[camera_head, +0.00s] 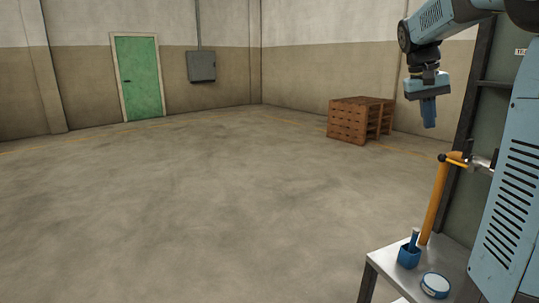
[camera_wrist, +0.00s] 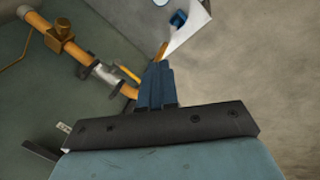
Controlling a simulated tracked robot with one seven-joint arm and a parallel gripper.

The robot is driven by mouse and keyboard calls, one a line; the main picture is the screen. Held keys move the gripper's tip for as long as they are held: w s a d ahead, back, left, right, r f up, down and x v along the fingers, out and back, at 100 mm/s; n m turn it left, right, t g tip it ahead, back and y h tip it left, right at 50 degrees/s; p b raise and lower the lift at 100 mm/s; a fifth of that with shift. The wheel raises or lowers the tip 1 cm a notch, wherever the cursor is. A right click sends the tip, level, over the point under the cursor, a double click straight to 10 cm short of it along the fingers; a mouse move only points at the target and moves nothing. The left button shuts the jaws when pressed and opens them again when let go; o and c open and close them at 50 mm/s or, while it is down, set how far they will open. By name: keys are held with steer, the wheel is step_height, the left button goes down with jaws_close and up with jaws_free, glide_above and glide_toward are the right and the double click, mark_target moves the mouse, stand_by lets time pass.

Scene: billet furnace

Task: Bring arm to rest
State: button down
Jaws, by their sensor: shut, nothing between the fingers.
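My gripper (camera_head: 429,112) hangs from my arm at the upper right of the head view, fingers pointing down. Its blue fingers are together with nothing between them. In the wrist view the shut fingers (camera_wrist: 157,82) show in the middle, above the dark gripper body. The gripper is in the air, above and apart from an orange pipe (camera_head: 434,200) and a metal table (camera_head: 447,257).
On the table stand a blue cup (camera_head: 408,257) and a round blue-and-white tin (camera_head: 435,285). A blue louvred cabinet (camera_head: 510,200) is at the right. A wooden pallet stack (camera_head: 350,122), a green door (camera_head: 138,77) and a grey wall box (camera_head: 201,66) stand farther back. The floor is clear.

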steer(key=s+a+f+n+t+y, duration=0.1)
steer(key=s+a+f+t, duration=0.2)
steer(key=s+a+f, duration=0.2)
steer(key=s+a+f+n+t+y, duration=0.2)
steer(key=s+a+f, duration=0.4)
steer(key=s+a, duration=0.6)
steer(key=shift+s+f+t, duration=0.15)
steer(key=shift+s+t, duration=0.25)
steer(key=shift+s, duration=2.9)
